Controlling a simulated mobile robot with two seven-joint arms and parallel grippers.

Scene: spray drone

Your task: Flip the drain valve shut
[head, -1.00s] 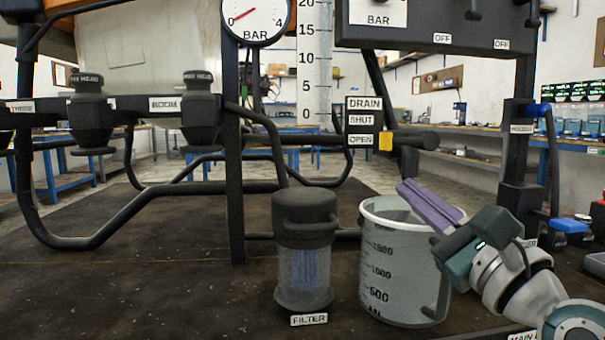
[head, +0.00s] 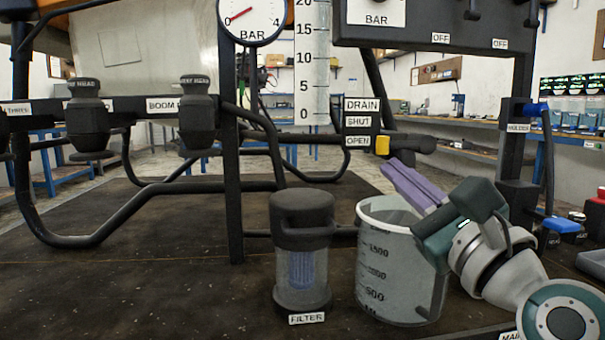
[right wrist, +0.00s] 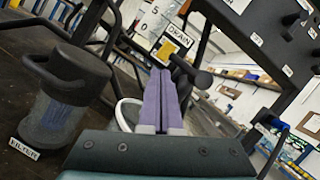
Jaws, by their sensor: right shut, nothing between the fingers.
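The drain valve's yellow handle (head: 383,145) hangs on a dark horizontal pipe (head: 412,144), beside a label plate (head: 357,121) reading DRAIN, SHUT, OPEN. The handle is level with the OPEN label. It also shows as a yellow patch in the right wrist view (right wrist: 167,50). My right gripper (head: 392,168) is shut and empty, its purple fingers together. Its tips are just below and right of the yellow handle, with no clear contact in the head view. In the right wrist view the fingers (right wrist: 161,72) point up toward the valve. My left gripper is out of view.
A clear graduated jug (head: 375,290) stands under my right gripper. A filter (head: 303,255) stands left of it. A black upright post (head: 235,180) and the boom frame fill the left side. A switch panel (head: 430,25) hangs above the valve.

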